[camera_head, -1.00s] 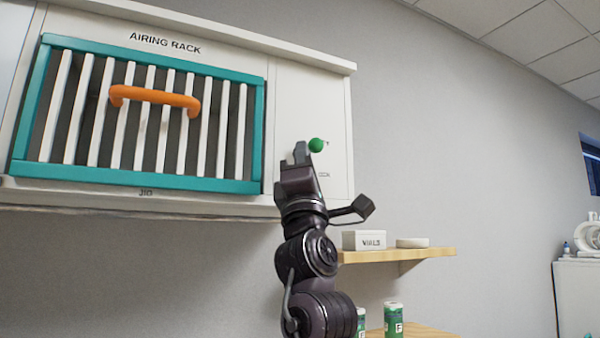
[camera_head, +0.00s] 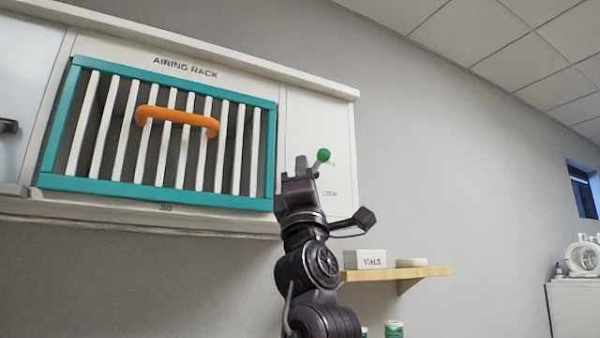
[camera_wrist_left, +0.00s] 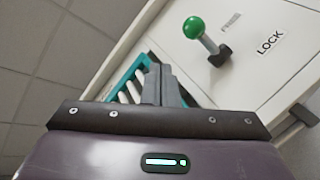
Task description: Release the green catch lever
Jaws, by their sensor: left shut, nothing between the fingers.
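The green catch lever (camera_head: 322,156) has a round green knob on a short grey stem, on the white panel right of the teal-framed rack door (camera_head: 160,188). In the left wrist view the knob (camera_wrist_left: 194,27) and its stem stand out from a dark mount, tilted away from the LOCK label (camera_wrist_left: 270,43). My left gripper (camera_head: 301,166) is shut and empty, just left of and slightly below the knob in the head view. In the wrist view its fingertips (camera_wrist_left: 160,75) are apart from the lever. My right gripper is not in view.
The slatted door has an orange handle (camera_head: 177,120). A wooden shelf (camera_head: 425,271) below right carries a white VIALS box (camera_head: 364,259) and a flat white item (camera_head: 411,262). Green-labelled containers (camera_head: 394,328) stand lower down.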

